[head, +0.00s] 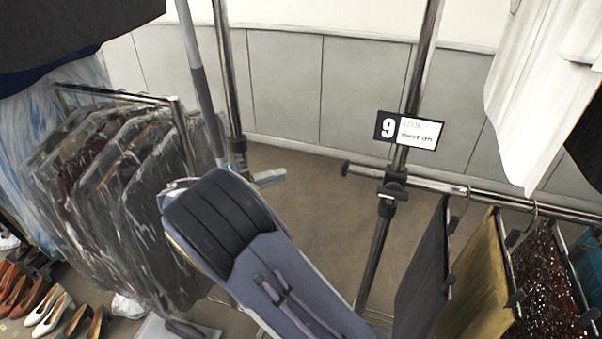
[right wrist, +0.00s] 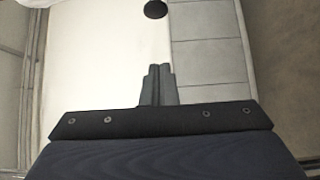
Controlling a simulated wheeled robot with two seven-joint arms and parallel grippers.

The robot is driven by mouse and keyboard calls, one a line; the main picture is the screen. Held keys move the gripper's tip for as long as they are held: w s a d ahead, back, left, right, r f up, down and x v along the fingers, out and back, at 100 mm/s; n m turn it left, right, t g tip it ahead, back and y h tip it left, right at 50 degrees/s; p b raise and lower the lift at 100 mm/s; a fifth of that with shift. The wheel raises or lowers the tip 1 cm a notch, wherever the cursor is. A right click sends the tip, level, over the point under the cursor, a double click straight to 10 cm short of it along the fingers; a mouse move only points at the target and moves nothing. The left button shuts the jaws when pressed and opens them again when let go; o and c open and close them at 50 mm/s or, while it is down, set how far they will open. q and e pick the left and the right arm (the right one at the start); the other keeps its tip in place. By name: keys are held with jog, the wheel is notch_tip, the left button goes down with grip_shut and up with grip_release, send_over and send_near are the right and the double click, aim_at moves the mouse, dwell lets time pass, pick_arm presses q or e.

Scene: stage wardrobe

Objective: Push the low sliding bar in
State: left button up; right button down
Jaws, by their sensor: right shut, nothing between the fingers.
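The low sliding bar (head: 455,188) is a shiny metal rail on the right in the head view. It runs through a black clamp on a slanted upright post, and its dark-capped end sticks out left of the post. My right gripper (head: 275,177) is shut and empty. Its fingers point right toward the capped end, with a visible gap between them. In the right wrist view the shut fingers (right wrist: 157,85) point up the picture, and a dark round knob (right wrist: 155,9), which looks like the end cap, lies beyond them. My left gripper is not in view.
Trousers and skirts (head: 480,280) hang from the bar right of the post. A number 9 sign (head: 408,130) is on the post. Plastic-covered garments (head: 110,190) hang at left, with shoes (head: 45,310) below. Bare floor (head: 310,205) shows between the posts.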

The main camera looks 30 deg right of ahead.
pick_arm(q)
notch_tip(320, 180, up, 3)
jog(key=p, duration=0.3)
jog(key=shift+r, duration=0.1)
pick_arm(e)
jog(key=s+d, duration=0.4)
jog(key=d, duration=0.7)
jog(key=shift+d, duration=0.35)
jog(key=shift+s, duration=0.1)
